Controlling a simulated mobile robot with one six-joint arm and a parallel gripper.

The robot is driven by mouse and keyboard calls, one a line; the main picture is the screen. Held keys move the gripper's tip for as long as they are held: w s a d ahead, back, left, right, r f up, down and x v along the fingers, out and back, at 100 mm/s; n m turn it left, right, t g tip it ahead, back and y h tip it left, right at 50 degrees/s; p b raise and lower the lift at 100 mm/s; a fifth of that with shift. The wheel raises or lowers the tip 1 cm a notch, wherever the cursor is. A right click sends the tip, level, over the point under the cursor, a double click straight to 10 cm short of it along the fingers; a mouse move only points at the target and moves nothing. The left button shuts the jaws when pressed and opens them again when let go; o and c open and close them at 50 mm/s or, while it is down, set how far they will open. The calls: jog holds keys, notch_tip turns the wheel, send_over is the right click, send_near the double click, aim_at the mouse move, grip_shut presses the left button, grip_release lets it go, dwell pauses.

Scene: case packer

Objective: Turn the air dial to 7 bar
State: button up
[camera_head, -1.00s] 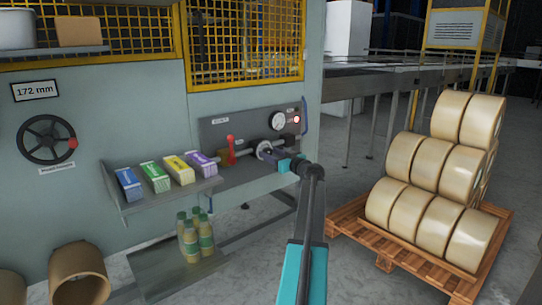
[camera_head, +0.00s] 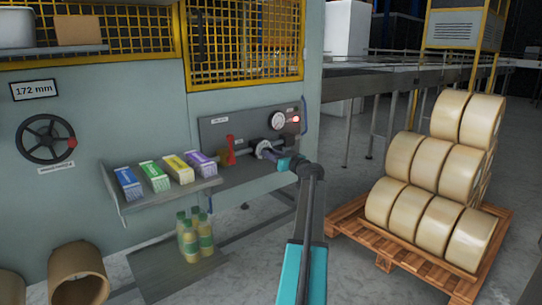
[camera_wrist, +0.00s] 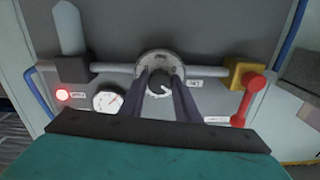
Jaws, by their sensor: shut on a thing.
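The air dial (camera_wrist: 159,82) is a dark round knob with a pale pointer mark, set on a silver round plate, in the middle of the wrist view. My gripper (camera_wrist: 162,93) is shut on it, one dark finger on each side. In the head view my gripper (camera_head: 268,154) reaches the panel from the right and hides most of the dial. The pressure gauge (camera_head: 278,121) is a white round face above the dial; it also shows in the wrist view (camera_wrist: 108,98). Its reading is too small to tell.
A red lever (camera_head: 230,148) is left of the dial, and a red light (camera_head: 295,119) glows beside the gauge. A shelf of coloured boxes (camera_head: 203,163) juts out on the left. A pallet (camera_head: 350,229) of tape rolls stands on the right.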

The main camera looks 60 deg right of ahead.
jog(key=shift+r+m+p, duration=0.15)
jog(key=shift+m+p, duration=3.5)
jog(key=shift+m, duration=3.5)
jog(key=shift+r+m+p, duration=0.1)
jog(key=shift+m+p, duration=3.55)
jog(key=shift+m, duration=3.5)
jog(key=o, duration=1)
jog(key=shift+o, duration=0.2)
jog(key=shift+s, duration=0.1)
